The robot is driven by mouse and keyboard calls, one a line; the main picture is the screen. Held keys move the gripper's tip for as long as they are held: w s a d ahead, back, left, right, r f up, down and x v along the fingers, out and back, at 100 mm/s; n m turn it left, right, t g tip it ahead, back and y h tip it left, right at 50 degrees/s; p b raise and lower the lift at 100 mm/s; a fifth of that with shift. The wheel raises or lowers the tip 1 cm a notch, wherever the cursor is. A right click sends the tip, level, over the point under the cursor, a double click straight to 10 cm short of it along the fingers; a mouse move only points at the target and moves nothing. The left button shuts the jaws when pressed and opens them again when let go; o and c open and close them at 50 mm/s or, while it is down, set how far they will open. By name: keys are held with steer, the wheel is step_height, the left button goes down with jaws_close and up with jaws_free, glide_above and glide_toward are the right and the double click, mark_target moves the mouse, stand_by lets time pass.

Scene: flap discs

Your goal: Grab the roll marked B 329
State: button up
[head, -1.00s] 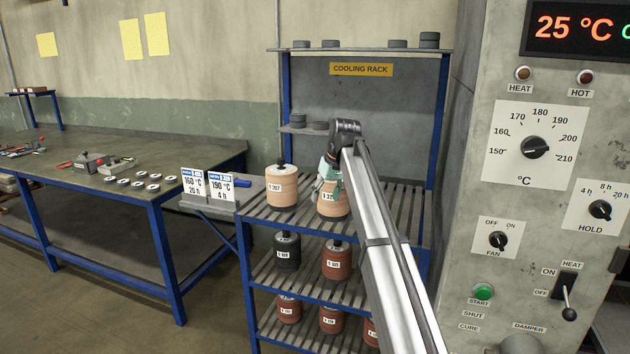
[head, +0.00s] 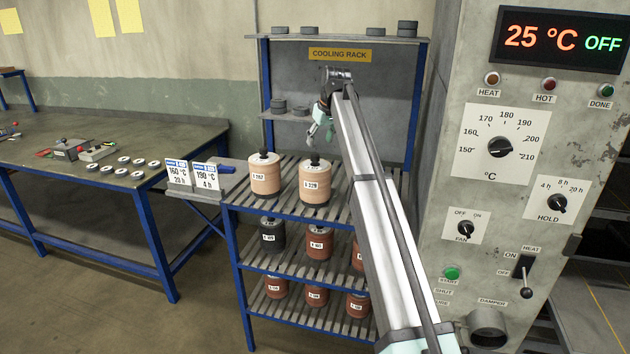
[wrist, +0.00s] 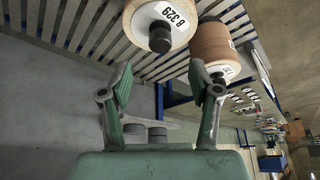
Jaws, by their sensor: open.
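The roll marked B 329 (head: 314,186) is a tan cylinder with a pale top, a dark knob and a white label. It stands upright on the top shelf of the cooling rack, right of another tan roll (head: 263,179). My gripper (head: 322,122) is above the B 329 roll, apart from it. In the wrist view the B 329 roll (wrist: 150,22) is at the top, beyond the open, empty fingers (wrist: 160,85), with its label readable. The other tan roll (wrist: 214,45) is to its right there.
The cooling rack (head: 230,225) has slatted shelves; lower ones hold several dark and reddish-brown rolls. Small dark discs (head: 279,106) sit on a ledge behind my gripper. Sign cards (head: 204,175) stand left of the rack. The oven panel (head: 500,150) is close on the right.

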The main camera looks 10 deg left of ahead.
mark_target(315, 155)
steer(key=shift+p+x, duration=1.4)
steer(key=shift+x, duration=2.95)
jaws_close()
steer(key=shift+r, duration=0.1)
